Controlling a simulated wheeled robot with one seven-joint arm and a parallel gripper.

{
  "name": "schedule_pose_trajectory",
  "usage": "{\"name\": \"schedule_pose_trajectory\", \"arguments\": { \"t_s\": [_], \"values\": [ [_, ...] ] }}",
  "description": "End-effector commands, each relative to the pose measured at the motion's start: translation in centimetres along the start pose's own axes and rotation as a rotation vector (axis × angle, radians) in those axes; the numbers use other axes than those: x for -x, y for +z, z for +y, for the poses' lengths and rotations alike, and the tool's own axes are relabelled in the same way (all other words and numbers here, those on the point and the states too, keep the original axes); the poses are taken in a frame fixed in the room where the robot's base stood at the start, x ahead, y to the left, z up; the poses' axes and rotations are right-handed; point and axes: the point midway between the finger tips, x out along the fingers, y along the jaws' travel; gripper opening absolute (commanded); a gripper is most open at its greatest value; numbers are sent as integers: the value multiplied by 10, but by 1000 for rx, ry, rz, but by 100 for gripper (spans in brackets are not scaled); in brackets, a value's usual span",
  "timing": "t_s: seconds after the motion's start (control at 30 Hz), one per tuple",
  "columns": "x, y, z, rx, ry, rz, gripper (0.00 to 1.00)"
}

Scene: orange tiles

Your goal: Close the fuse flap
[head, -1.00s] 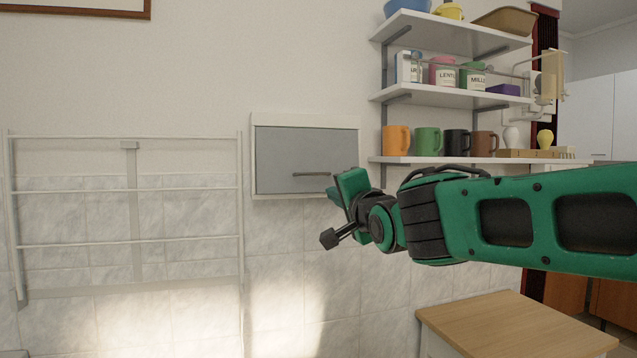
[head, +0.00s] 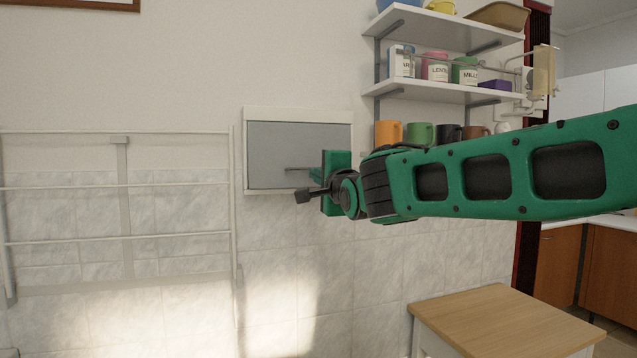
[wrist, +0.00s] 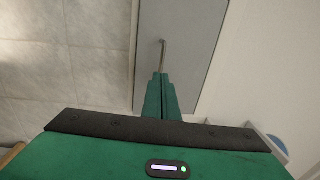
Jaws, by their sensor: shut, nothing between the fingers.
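The fuse flap (head: 275,150) is a grey panel in a white frame (head: 297,114) on the wall, left of the shelves. It looks flat in its frame; I cannot tell if a small gap is left. Its thin bar handle (head: 298,169) lies low on the panel. My gripper (head: 334,168) is in front of the flap's lower right part and hides that part and the handle's right end. In the wrist view, my gripper's green fingers (wrist: 160,80) are together and empty, pointing at the flap (wrist: 188,35), close to the handle (wrist: 162,57). Contact cannot be told.
A white wall rack (head: 120,238) is at the left. Shelves (head: 440,92) with mugs and tins are at the upper right, partly behind my arm. A wooden-topped cabinet (head: 505,320) stands at the lower right. The tiled wall below the flap is clear.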

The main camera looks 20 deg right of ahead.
Motion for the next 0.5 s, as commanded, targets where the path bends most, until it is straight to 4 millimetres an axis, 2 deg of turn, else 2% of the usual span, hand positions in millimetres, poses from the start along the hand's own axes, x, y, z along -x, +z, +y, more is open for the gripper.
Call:
{"name": "schedule_pose_trajectory", "arguments": {
  "t_s": [0.03, 0.2, 0.5],
  "values": [
    [-10, 0, 1, 0, 2, 0, 0],
    [-33, 0, 1, 0, 1, -1, 0],
    [-50, 0, 1, 1, 1, -1, 0]
  ]
}}
